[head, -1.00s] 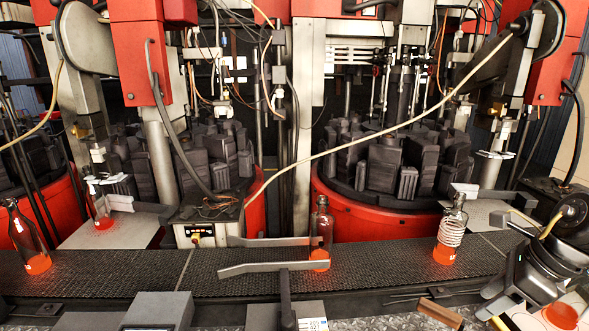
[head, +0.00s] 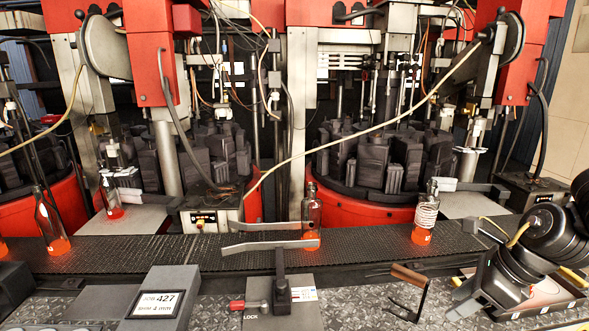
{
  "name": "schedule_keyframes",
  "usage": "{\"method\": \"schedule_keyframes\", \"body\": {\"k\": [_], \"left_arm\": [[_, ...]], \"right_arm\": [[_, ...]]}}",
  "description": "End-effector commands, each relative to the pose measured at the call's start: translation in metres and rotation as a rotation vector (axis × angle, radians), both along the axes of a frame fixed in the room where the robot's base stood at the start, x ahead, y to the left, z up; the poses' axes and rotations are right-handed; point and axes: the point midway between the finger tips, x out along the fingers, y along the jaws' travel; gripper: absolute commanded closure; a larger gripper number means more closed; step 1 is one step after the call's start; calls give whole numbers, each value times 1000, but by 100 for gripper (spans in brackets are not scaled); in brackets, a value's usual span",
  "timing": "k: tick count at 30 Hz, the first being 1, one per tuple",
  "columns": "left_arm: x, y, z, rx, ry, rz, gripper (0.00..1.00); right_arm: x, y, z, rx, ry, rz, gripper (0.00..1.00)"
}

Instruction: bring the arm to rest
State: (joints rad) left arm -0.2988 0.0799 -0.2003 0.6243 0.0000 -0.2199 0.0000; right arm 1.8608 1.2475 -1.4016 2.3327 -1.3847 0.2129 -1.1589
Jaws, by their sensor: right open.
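My right arm (head: 545,235) comes in from the right edge, dark and jointed. Its gripper (head: 461,301) hangs at the lower right, above the near edge of the belt area, with its fingers pointing down and left. The fingers are apart and nothing shows between them. My left gripper is not in view. Glass bottles with glowing orange bases stand upright on the dark conveyor: a plain one (head: 50,222) at left, one at the centre (head: 311,213), and one ringed with white (head: 426,215) at right, all apart from the gripper.
A tray (head: 541,297) lies partly behind the right gripper. A wooden-handled tool (head: 409,275) stands left of it. A grey display box (head: 158,298) and a lever block (head: 283,290) are in front. Red rotary mould machines (head: 370,190) fill the back behind the conveyor (head: 370,246).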

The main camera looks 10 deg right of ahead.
Motion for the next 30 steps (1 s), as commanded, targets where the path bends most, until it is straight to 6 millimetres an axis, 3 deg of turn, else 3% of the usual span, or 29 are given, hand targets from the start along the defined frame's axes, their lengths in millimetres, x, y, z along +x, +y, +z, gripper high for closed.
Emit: {"method": "schedule_keyframes", "body": {"k": [5,11,18,21,25,30], "left_arm": [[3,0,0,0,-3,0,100],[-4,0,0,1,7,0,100],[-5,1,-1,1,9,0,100],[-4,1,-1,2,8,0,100],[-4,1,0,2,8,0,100],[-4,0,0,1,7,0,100]], "right_arm": [[14,34,-15,55,-20,6,58],[29,94,-37,191,-40,-9,58],[31,208,-63,586,11,-167,58],[29,245,-66,791,76,-310,58],[28,273,-69,1052,196,-567,58],[31,270,-89,1347,393,-1030,58]]}}
